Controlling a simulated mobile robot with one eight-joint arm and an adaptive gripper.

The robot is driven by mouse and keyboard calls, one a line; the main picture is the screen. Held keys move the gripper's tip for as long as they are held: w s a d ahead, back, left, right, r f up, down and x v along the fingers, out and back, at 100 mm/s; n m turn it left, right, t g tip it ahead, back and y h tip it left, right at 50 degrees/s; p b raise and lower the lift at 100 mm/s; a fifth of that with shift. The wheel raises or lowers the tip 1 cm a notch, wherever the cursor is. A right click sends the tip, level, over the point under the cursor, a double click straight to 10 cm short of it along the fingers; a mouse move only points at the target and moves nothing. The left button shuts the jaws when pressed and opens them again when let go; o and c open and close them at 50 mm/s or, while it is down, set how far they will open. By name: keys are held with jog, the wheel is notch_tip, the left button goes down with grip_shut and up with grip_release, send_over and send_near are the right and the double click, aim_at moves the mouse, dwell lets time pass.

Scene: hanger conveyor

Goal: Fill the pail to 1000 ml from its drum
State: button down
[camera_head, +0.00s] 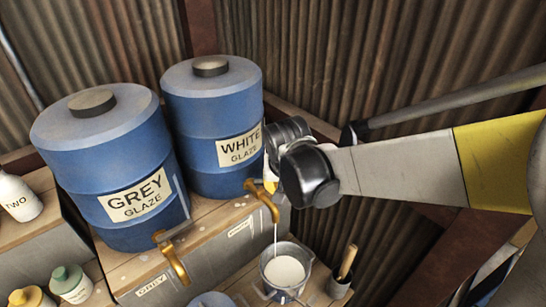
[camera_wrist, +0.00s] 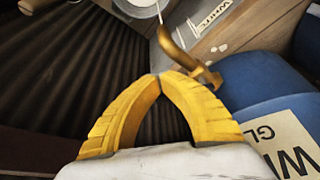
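The blue drum labelled WHITE GLAZE (camera_head: 207,110) stands on a wooden-topped stand. Its brass tap (camera_head: 264,200) runs, and a thin white stream falls into the pail (camera_head: 266,277) below. The pail holds white liquid; I cannot read its level against any marks. My gripper (camera_head: 270,180) is just above and beside the tap, mostly hidden by my wrist. In the wrist view my yellow fingers (camera_wrist: 160,76) meet at the tips with nothing visible between them. The tap (camera_wrist: 178,45) lies just beyond the tips, and contact is unclear. The pail's edge (camera_wrist: 135,10) shows at the top.
A second blue drum, GREY GLAZE (camera_head: 110,165), with its own brass tap (camera_head: 173,258), stands left. A small container with a wooden-handled tool (camera_head: 346,265) stands right of the pail. Bottles (camera_head: 70,284) are at lower left. A corrugated wall (camera_head: 335,60) is behind.

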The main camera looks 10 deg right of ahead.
jog(key=shift+w+d+n, duration=0.15)
jog(key=shift+n, duration=0.15)
jog(key=shift+w+d+n+y, duration=0.2)
jog(key=shift+w+n+y, duration=0.2)
jog(key=shift+n, duration=0.3)
jog(key=w+n, duration=0.1)
jog(key=w+n+y, duration=0.1)
jog(key=n, duration=0.1)
jog(key=shift+w+d, duration=0.15)
jog(key=shift+d, duration=0.15)
jog(key=shift+w+n+b, duration=0.3)
jog(key=shift+w, duration=0.55)
jog(key=shift+a, duration=0.1)
